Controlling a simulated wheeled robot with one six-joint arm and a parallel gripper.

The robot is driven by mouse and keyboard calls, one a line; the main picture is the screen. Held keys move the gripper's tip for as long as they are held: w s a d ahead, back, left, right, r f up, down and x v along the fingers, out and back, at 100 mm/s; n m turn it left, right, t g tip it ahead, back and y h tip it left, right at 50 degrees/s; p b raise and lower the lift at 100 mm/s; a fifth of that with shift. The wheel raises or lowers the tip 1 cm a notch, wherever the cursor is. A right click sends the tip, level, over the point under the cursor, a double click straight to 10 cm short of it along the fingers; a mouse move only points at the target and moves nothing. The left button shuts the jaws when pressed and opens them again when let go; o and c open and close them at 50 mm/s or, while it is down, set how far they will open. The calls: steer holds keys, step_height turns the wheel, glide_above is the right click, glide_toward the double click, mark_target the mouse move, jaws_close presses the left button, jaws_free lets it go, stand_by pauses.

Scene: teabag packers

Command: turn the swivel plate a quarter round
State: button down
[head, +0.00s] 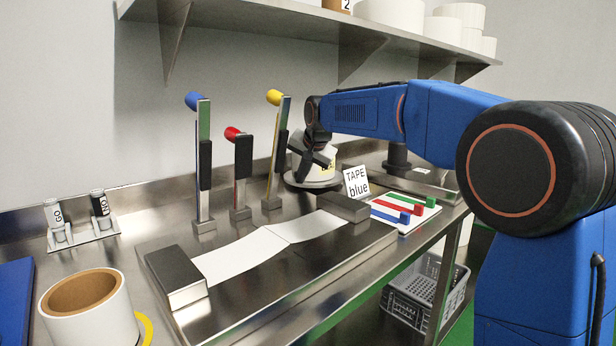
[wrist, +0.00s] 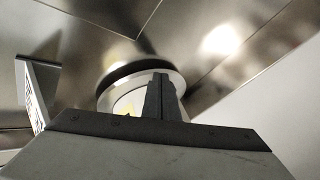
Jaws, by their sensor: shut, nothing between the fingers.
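The swivel plate (head: 298,183) is a round grey disc on the steel bench, behind the TAPE blue card. In the wrist view my gripper's fingers (wrist: 160,93) are together in front of the pale round thing with a dark rim (wrist: 108,78). A yellow patch shows left of the fingers. I cannot tell whether the fingers touch the plate or the object.
Three upright levers, blue (head: 203,160), red (head: 241,170) and yellow (head: 279,150), stand left of the plate. The TAPE blue card (head: 357,181) stands in front of it. A white board (head: 385,220) with coloured strips lies to the right. A shelf (head: 270,22) hangs above.

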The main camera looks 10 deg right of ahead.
steer(key=shift+w+a, duration=0.35)
steer(key=shift+a, duration=0.25)
steer(key=shift+w+a, duration=0.35)
steer(key=shift+a, duration=0.25)
steer(key=shift+w+a, duration=0.1)
